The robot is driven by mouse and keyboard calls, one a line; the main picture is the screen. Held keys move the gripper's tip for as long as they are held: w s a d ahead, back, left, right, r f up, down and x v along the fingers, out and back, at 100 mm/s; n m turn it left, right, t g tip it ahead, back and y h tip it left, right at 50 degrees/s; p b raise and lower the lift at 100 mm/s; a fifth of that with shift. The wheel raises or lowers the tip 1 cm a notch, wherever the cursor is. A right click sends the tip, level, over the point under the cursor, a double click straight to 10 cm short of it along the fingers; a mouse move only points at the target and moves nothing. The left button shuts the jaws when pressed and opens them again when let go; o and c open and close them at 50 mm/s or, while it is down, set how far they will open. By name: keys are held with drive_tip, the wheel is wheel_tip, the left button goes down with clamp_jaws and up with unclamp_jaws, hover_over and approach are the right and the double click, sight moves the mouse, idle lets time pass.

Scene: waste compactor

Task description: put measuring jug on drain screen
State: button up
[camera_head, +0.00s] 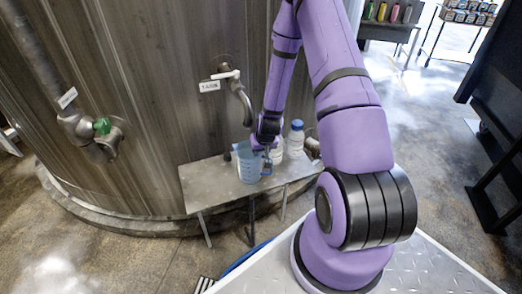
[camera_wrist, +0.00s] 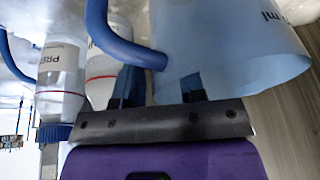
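The measuring jug (camera_head: 249,166) is translucent blue with a blue handle. It stands on a small metal bench (camera_head: 205,185) against the tank. My gripper (camera_head: 263,143) is at the jug's upper right, by its handle. In the wrist view the jug (camera_wrist: 225,45) and its handle (camera_wrist: 118,42) are close in front of my gripper (camera_wrist: 162,88). The two fingers are apart, near the jug's rim and the handle's end; I cannot tell whether they touch it. I cannot clearly identify a drain screen; a dark slatted piece (camera_head: 204,284) shows at the bottom edge.
White bottles stand right of the jug, one with a blue cap (camera_head: 296,138); labelled bottles (camera_wrist: 62,75) also show in the wrist view. A tap (camera_head: 240,95) on the tank (camera_head: 165,60) is above the bench. The bench's left part is clear. A dark rack (camera_head: 490,150) is at right.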

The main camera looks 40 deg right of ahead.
drive_tip(key=shift+r, duration=0.1)
drive_tip(key=v, duration=1.2)
